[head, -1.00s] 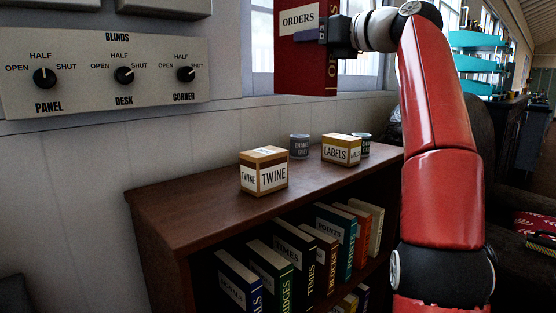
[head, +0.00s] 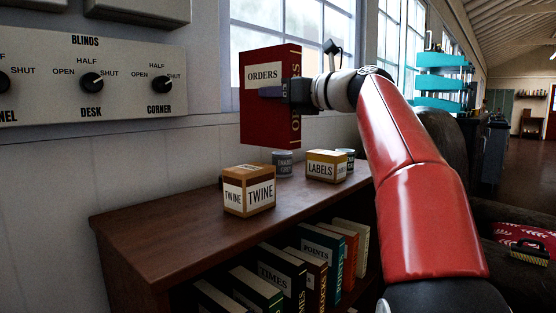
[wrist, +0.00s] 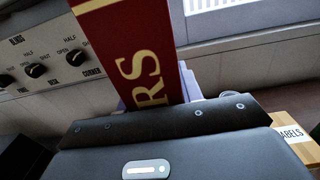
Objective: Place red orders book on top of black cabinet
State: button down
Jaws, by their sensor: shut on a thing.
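The red orders book (head: 268,122) is upright in the head view, with a white ORDERS label on its cover. My gripper (head: 275,92) is shut on it and holds it in the air above the brown bookcase, behind the TWINE box. In the wrist view the book's red spine with gold letters (wrist: 150,60) rises out of the gripper (wrist: 160,105). The fingers are mostly hidden behind the gripper body there. I see no cabinet that is clearly black.
The brown bookcase (head: 150,235) carries a TWINE box (head: 249,190), a LABELS box (head: 327,166) and grey tins (head: 282,163). Books stand on its shelf. Its left top is clear. A blinds panel (head: 90,65) is on the wall.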

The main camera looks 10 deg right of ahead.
aim_at(278, 145)
notch_tip(278, 145, down, 11)
jog(key=b, duration=0.5)
jog(key=shift+s+f, duration=0.1)
jog(key=c, duration=0.9)
grip_release()
